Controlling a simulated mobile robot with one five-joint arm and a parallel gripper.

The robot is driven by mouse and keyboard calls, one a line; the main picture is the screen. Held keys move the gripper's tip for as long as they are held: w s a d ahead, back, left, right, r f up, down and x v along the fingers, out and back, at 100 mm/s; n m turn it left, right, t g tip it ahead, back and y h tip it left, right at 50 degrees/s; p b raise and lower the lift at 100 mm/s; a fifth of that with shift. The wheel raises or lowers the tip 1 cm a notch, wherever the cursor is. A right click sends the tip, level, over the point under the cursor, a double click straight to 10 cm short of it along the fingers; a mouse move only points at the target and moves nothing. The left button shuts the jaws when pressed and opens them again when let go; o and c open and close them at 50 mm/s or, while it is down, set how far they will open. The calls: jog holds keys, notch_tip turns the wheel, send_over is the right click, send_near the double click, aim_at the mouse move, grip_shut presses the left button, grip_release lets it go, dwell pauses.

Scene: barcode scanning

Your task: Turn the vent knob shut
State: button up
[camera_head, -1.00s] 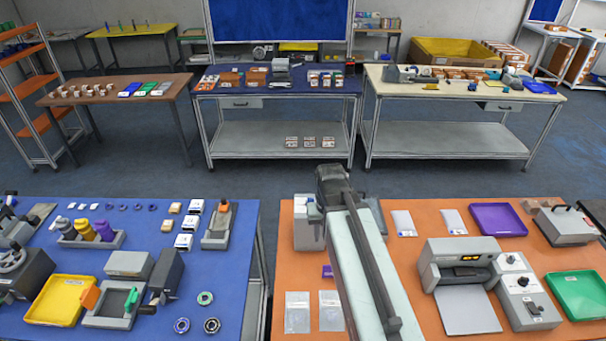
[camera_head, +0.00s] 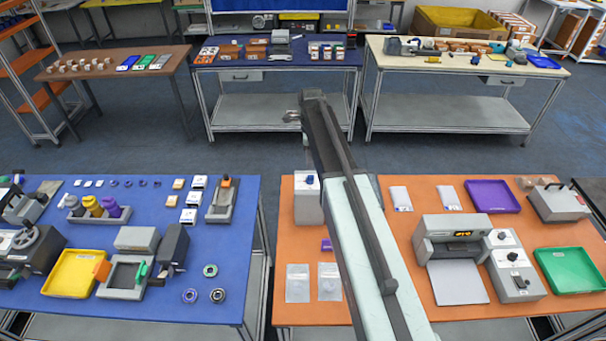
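No knob in view is clearly marked as the vent knob. A small blue knob (camera_head: 310,180) sits on a grey box (camera_head: 307,207) at the left back of the orange table, just right of the gap. A dark knob (camera_head: 502,237) and a second dark control (camera_head: 519,282) are on the grey control unit (camera_head: 514,268) at the right. My gripper (camera_head: 290,116) shows at the end of my raised arm, above and beyond the grey box and touching nothing visible. Its fingers are small and seen from the side, so their opening is unclear.
The orange table (camera_head: 385,300) also holds a sealing machine (camera_head: 452,240), a purple tray (camera_head: 492,196), a green tray (camera_head: 570,270) and clear bags (camera_head: 298,284). A blue table (camera_head: 225,300) with several devices stands to the left. My arm hides part of the orange table.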

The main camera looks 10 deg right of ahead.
aim_at(310, 179)
notch_tip(310, 179, down, 8)
jog(key=b, duration=0.7)
jog(key=shift+b, duration=0.3)
jog(key=shift+r, duration=0.1)
jog(key=shift+r, duration=0.1)
